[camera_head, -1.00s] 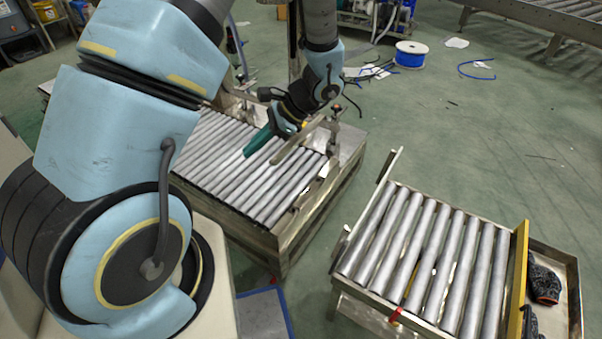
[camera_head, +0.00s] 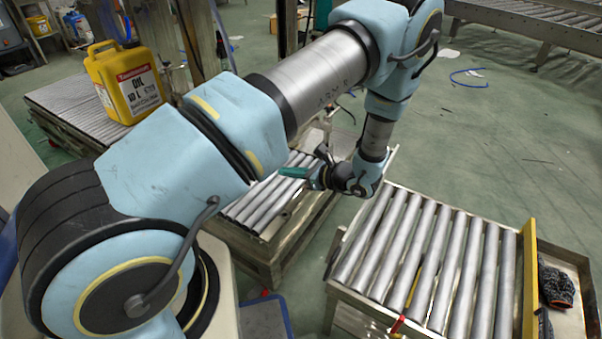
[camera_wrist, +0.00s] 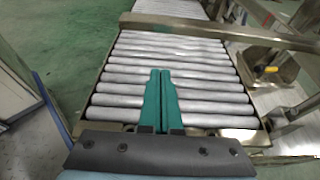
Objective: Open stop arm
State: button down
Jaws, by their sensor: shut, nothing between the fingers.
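My gripper (camera_head: 288,172) is above the middle roller conveyor (camera_head: 262,200) in the head view, its green fingers pointing left. In the wrist view the fingers (camera_wrist: 160,73) are together, with nothing between them, over the grey rollers. A long metal bar (camera_wrist: 225,31) crosses beyond the rollers in the wrist view, apart from the fingertips; I cannot tell whether it is the stop arm or a fixed rail. A bracket with a yellow-tipped piece (camera_wrist: 270,69) stands right of the rollers. In the head view my arm hides the stop-arm area.
A yellow oil jug (camera_head: 125,85) stands on the left conveyor (camera_head: 70,105). A separate roller table (camera_head: 425,255) with a yellow edge bar (camera_head: 530,275) is at right, with dark gloves (camera_head: 555,285) in the tray beside it. Open green floor lies beyond.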

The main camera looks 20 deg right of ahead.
jog(key=shift+w+a+r, duration=0.5)
jog(key=shift+r, duration=0.3)
jog(key=shift+w+a+r, duration=0.5)
jog(key=shift+r, duration=0.25)
